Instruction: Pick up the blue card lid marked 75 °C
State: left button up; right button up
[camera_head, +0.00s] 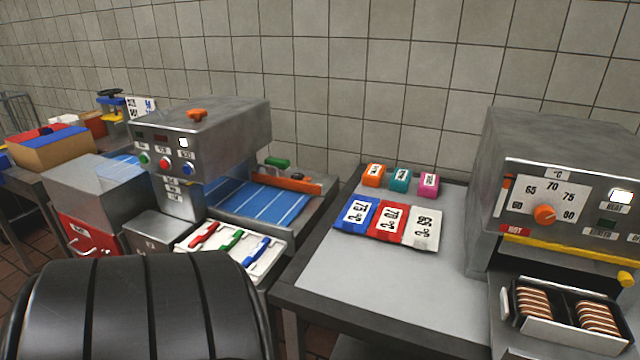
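The blue card lid marked 75 °C (356,216) lies flat on the grey table (375,290), leftmost in a row of three. A red card marked 70 °C (391,223) lies to its right, and a white one marked 65 °C (425,229) to the right of that. The blue card is near the table's left edge and nothing covers it. Neither of my grippers shows in the head view.
Orange (374,175), teal (400,181) and pink (428,185) blocks stand behind the cards. A steel machine (215,125) stands left. The table's front middle is clear.

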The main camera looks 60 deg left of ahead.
aim_at(356, 216)
jog(key=u, duration=1.6)
